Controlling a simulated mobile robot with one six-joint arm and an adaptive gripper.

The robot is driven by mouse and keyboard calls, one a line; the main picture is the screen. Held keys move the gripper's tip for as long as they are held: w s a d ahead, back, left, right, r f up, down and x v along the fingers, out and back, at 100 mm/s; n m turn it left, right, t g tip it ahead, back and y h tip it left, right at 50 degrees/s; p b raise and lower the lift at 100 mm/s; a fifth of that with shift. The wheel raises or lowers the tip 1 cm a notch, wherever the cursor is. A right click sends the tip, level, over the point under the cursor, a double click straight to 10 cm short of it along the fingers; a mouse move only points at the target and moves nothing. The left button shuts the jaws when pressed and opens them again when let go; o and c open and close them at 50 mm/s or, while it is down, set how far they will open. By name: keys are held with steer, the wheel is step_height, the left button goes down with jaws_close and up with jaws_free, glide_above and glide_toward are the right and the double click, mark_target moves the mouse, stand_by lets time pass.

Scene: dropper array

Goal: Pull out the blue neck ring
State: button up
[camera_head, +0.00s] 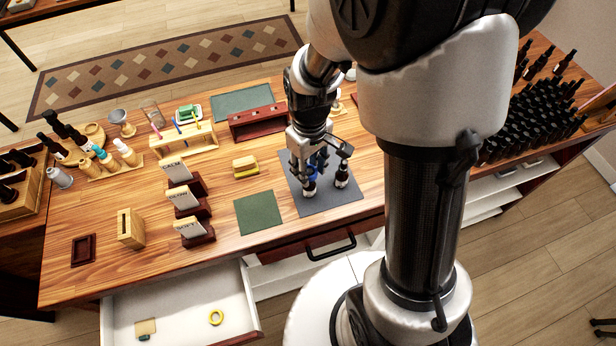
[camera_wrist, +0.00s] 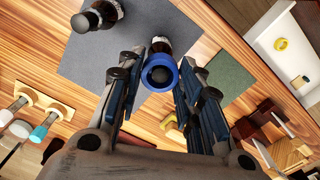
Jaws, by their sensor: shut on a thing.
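The blue neck ring (camera_wrist: 177,76) shows in the wrist view as a blue circle around a dark centre, at the top of a dark bottle (camera_wrist: 159,44) with a pale label. My gripper (camera_wrist: 167,66) has a finger on each side of the ring and is shut on it. In the head view my gripper (camera_head: 311,165) points down over this bottle (camera_head: 309,188) on the grey mat (camera_head: 345,205), and blue shows between the fingers. I cannot tell how far the ring sits above the bottle's neck. A second dark bottle (camera_head: 342,177) stands close on the right.
A green mat (camera_head: 258,213) and a yellow block (camera_head: 245,166) lie to the left. Card stands (camera_head: 196,232) are further left. An open drawer (camera_head: 180,303) at the front holds a yellow ring (camera_head: 216,311). Many dark bottles (camera_head: 528,120) crowd the right side.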

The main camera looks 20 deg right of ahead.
steer(key=shift+r+p, duration=2.2)
steer(key=shift+r, duration=0.75)
